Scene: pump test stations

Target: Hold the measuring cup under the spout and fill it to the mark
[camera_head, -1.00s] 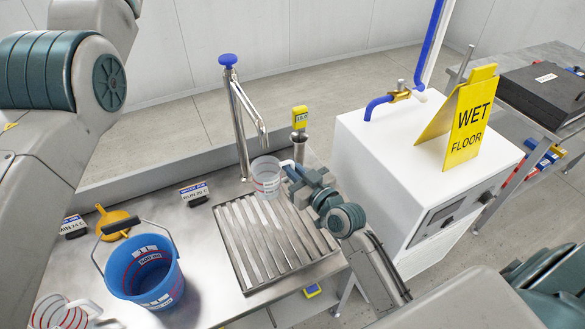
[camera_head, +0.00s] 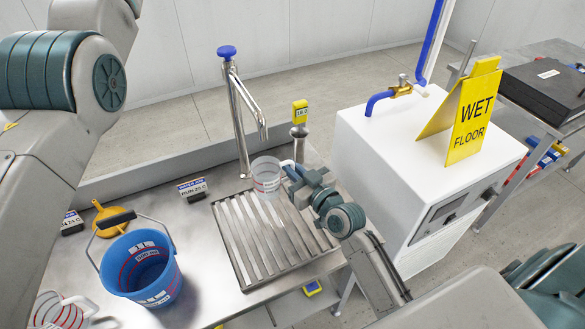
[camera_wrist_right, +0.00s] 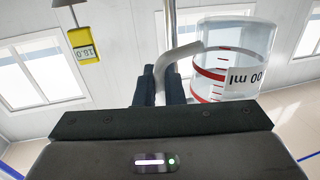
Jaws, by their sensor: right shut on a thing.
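The clear measuring cup (camera_head: 266,176) with red marks is held upright over the slatted drain grate (camera_head: 250,268), close to the spout (camera_head: 262,132) of the tall metal tap. My right gripper (camera_head: 293,178) is shut on the cup's handle; the grip also shows in the right wrist view (camera_wrist_right: 168,82), with the cup (camera_wrist_right: 232,58) to the right. No water stream shows, and I see no water in the cup. The tap has a blue knob (camera_head: 227,51) on top. My left gripper is out of view; only my left arm shows.
A blue bucket (camera_head: 143,285), a yellow funnel (camera_head: 110,218) and another clear jug (camera_head: 62,314) stand at left. A label block (camera_head: 193,190) sits beside the grate. A yellow meter (camera_head: 300,112) stands behind the cup. A white cabinet (camera_head: 425,170) with a wet-floor sign (camera_head: 470,115) is at right.

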